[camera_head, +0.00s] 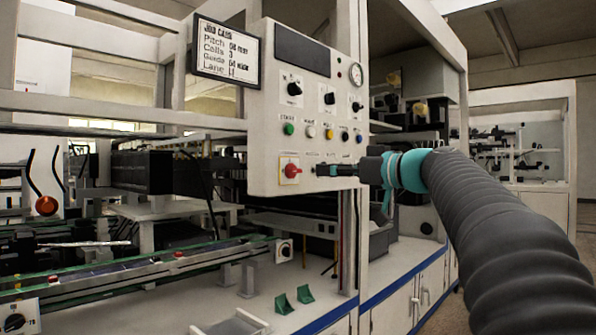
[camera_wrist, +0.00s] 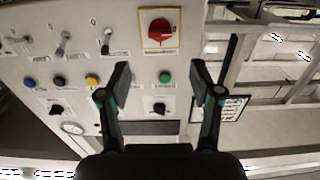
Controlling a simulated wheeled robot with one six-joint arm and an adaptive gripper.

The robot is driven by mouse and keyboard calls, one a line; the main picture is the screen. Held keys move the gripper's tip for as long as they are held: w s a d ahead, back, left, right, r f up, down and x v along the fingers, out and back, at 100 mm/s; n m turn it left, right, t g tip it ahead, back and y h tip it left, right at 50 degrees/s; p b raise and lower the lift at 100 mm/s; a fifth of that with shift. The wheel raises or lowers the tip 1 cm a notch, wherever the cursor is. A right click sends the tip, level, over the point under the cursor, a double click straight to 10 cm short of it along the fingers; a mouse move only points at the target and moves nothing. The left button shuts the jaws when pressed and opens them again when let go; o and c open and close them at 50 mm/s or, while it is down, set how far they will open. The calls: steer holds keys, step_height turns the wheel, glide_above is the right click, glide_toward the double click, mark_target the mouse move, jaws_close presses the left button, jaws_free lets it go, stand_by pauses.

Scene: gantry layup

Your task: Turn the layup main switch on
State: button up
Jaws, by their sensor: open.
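The layup main switch is a red rotary knob (camera_head: 290,170) on a yellow-edged plate, low on the left of the pale control panel (camera_head: 262,110). In the wrist view the red knob (camera_wrist: 160,27) sits at the top, beyond my fingertips. My gripper (camera_head: 322,170) is in front of the panel's lower part, to the right of the red knob. In the wrist view my gripper (camera_wrist: 160,76) is open and empty, its fingers framing the area around a green button (camera_wrist: 166,77). No contact with the knob shows. The knob's labels are too small to read.
Black selector knobs (camera_head: 294,89), several coloured buttons (camera_head: 289,129) and a gauge (camera_head: 356,73) share the panel. Small toggles lie beside the red knob. A job card sign (camera_head: 226,50) hangs at upper left. A conveyor (camera_head: 130,270) runs below left.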

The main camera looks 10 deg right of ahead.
mark_target(298, 170)
steer(key=p+x, duration=0.1)
steer(key=x, duration=0.9)
steer(key=shift+w+a+p, duration=0.2)
steer(key=shift+p, duration=0.15)
steer(key=c, duration=1.1)
